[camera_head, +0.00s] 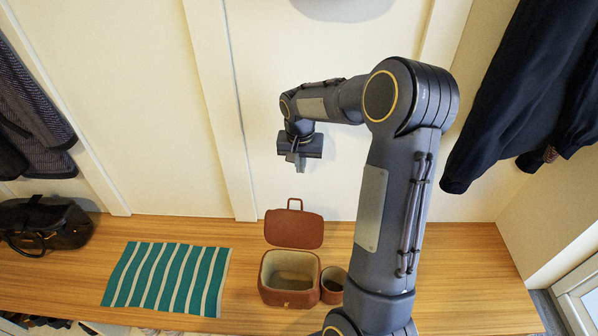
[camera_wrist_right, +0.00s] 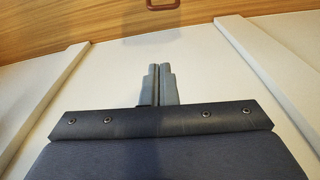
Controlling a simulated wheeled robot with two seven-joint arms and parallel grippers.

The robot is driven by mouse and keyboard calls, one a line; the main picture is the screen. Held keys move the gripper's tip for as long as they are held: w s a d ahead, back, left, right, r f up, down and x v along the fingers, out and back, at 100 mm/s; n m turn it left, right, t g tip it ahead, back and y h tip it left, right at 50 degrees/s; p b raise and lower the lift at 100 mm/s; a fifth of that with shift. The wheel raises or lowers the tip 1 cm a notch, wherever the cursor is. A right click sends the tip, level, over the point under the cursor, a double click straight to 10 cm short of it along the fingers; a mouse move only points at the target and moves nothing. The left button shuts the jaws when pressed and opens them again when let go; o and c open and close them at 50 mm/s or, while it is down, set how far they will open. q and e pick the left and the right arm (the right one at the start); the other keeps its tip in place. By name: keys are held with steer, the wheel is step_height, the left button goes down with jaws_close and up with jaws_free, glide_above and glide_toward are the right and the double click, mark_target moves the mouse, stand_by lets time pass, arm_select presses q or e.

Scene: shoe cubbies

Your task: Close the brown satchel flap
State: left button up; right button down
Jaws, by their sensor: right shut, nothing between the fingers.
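The brown satchel (camera_head: 289,297) stands on the wooden bench in the head view, its mouth open and its pale inside showing. Its flap (camera_head: 294,230) is raised behind the mouth, with a handle loop at its top edge. My right gripper (camera_head: 296,166) is above and behind the flap, apart from it, in front of the pale wall. In the right wrist view its two fingers (camera_wrist_right: 158,84) are together with nothing between them. The handle (camera_wrist_right: 163,4) shows at the top edge of that view, beyond the fingertips. My left gripper is in neither view.
A small brown cup (camera_head: 334,285) stands close to the satchel's right side, partly near my arm. A green striped mat (camera_head: 167,278) lies to the left, and a black bag (camera_head: 43,226) sits at the far left. Dark coats (camera_head: 530,85) hang at the right. The bench (camera_head: 470,265) is bare at the right.

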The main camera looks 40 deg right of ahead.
step_height(320, 180, down, 7)
steer(key=s+a, duration=0.2)
stand_by(0.3)
stand_by(0.3)
